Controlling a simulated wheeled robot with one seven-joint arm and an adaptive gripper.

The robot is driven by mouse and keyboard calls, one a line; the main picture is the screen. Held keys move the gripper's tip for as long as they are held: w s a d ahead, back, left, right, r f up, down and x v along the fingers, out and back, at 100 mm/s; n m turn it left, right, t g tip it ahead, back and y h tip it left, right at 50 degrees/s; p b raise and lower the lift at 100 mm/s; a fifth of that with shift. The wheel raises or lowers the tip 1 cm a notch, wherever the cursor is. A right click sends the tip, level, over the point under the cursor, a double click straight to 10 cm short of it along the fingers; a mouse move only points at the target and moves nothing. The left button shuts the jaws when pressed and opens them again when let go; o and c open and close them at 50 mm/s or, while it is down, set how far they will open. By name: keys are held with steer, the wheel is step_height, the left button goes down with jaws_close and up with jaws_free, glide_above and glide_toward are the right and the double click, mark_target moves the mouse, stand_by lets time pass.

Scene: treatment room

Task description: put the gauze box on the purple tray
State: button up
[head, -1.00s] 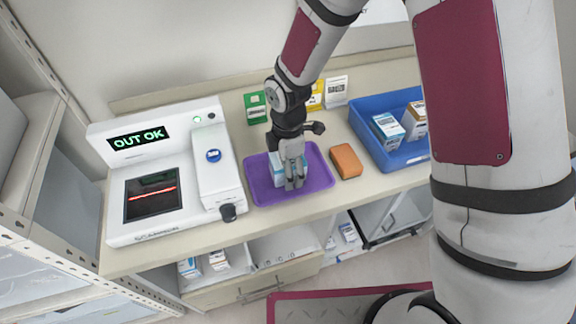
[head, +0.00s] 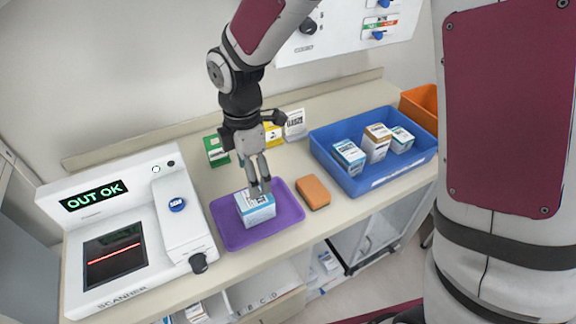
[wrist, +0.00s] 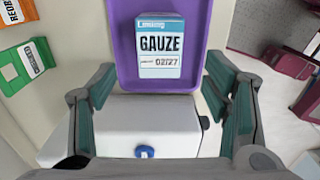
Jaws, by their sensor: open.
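The gauze box (head: 255,209), white and blue, sits on the purple tray (head: 230,233) on the counter in the head view. In the wrist view its top reads GAUZE and 02/27; the gauze box (wrist: 160,47) lies inside the purple tray (wrist: 126,62). My gripper (head: 261,190) is above the box, fingers pointing down. In the wrist view the fingers of my gripper (wrist: 163,100) are spread wide with nothing between them, and the box appears beyond them.
A scanner (head: 130,235) showing OUT OK stands left of the tray. An orange-brown block (head: 312,193) lies right of it. A blue bin (head: 375,178) holds several boxes. Green (head: 215,150), yellow (head: 273,134) and white (head: 295,124) boxes stand behind. An orange bin (head: 420,104) is at far right.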

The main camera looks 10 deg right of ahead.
steer(key=s+d+r+m+t, duration=0.3)
steer(key=s+d+r+m, duration=0.3)
steer(key=d+r+m, duration=0.6)
steer(key=s+d+r+m+t, duration=0.1)
steer(key=s+d+r+m, duration=0.1)
steer(key=s, duration=0.4)
steer(key=s+d+r+m+t, duration=0.1)
steer(key=s+d+r+m, duration=0.2)
steer(key=s+r+m, duration=0.2)
steer(key=shift+s+d+m, duration=0.15)
steer(key=shift+s+m, duration=0.45)
steer(key=shift+m, duration=0.5)
